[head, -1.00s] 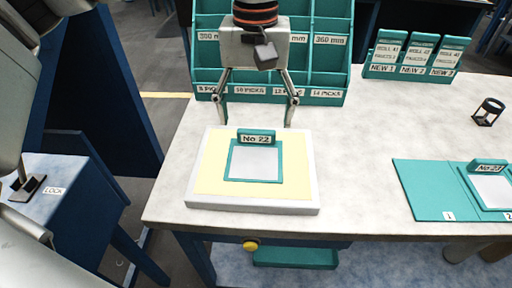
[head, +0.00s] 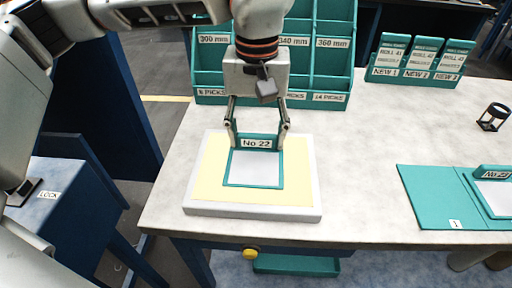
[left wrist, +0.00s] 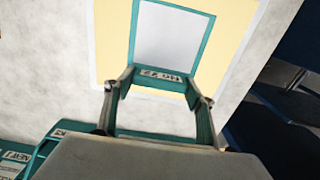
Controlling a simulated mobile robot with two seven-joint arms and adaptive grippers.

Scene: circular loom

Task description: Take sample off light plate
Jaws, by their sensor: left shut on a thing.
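The sample is a teal-framed card with a pale centre (head: 255,169) and a tab labelled No 22. It is over the yellow face of the white-rimmed light plate (head: 202,210). My left gripper (head: 258,143) points down and is shut on the tab, one finger on each side. In the left wrist view the sample (left wrist: 172,35) reaches away from the gripper (left wrist: 160,84), with the light plate (left wrist: 240,20) behind it. I cannot tell whether the sample still touches the plate. My right gripper is not in view.
A teal rack (head: 320,70) stands close behind the left gripper. Small labelled card holders (head: 412,80) and a dark cup-like stand (head: 493,116) are at the right. A teal folder (head: 430,198) lies at the right, with another sample on it. Bare table (head: 355,150) lies between.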

